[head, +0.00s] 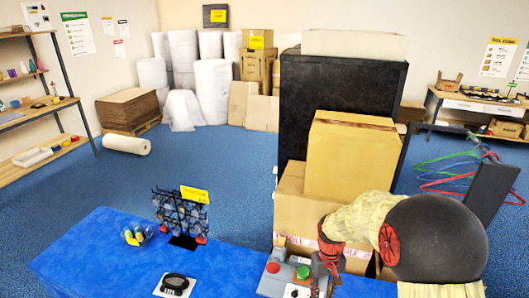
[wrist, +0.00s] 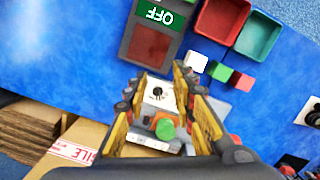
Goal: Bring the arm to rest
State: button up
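My arm reaches in from the right in the head view, with a cream sleeve and a dark rounded part. My gripper (head: 326,266) hangs over the blue table (head: 105,252), close to a grey control box (head: 272,283) with red and green buttons. In the wrist view my gripper (wrist: 160,78) has its two yellow-sided fingers spread apart. The control box, with a black knob on a white plate (wrist: 150,91) and a green button (wrist: 165,129), shows between and below the fingers. I see nothing held. Whether a finger touches the box cannot be told.
Stacked cartons (head: 350,160) stand just behind the arm. A wire rack (head: 180,214) and a black-and-white device (head: 174,285) are on the table. The wrist view shows a panel reading OFF (wrist: 160,13), a red tray (wrist: 222,16), a green tray (wrist: 258,33) and small cubes.

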jog(key=s+r+t, duration=0.3)
jog(key=s+r, duration=0.8)
jog(key=r, duration=0.2)
jog(key=s+r+m+t, duration=0.1)
jog(key=s+r+t, duration=0.2)
jog(key=s+r, duration=0.7)
jog(key=shift+s+r+t, duration=0.4)
jog(key=shift+r, duration=1.75)
